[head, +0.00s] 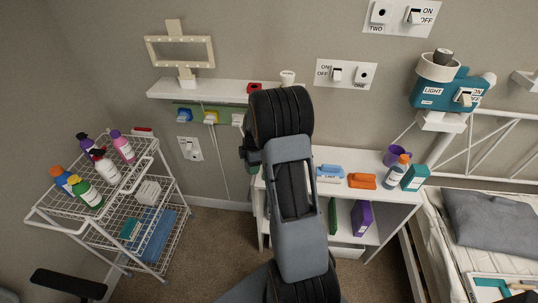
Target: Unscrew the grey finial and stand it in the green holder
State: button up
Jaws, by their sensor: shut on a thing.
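My arm rises through the middle of the head view, and its thick dark links cover the area between the wall shelf and the low white cabinet. A dark part near its end (248,152) shows at its left side. My fingertips, and anything between them, are hidden behind the arm.
The cabinet (385,197) also carries a blue block (330,170), an orange block (362,181), a purple cup (397,155) and a bottle. A wire cart (105,220) with several bottles stands left. A bed (490,225) stands right. Carpet between cart and cabinet is clear.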

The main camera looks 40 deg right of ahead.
jog(key=d+r+n, duration=0.1)
jog(key=d+n, duration=0.5)
jog(key=d, duration=0.1)
jog(key=shift+s+d+r+n+g, duration=0.3)
jog(key=shift+s+n+g, duration=0.1)
jog(key=shift+f+b, duration=0.1)
jog(key=shift+b, duration=0.2)
jog(key=shift+f+b, duration=2)
jog(key=shift+f, duration=0.8)
jog(key=shift+f+b, duration=1.1)
jog(key=shift+f, duration=0.2)
jog(key=o, duration=1.1)
jog(key=shift+r, duration=0.15)
jog(key=r, duration=0.4)
jog(key=d+r, duration=0.1)
jog(key=r, duration=0.4)
jog(key=r+p, duration=0.1)
jog(key=r, duration=0.3)
jog(key=shift+w+d+r, duration=0.25)
jog(key=shift+d+r, duration=0.05)
jog(key=shift+d, duration=0.05)
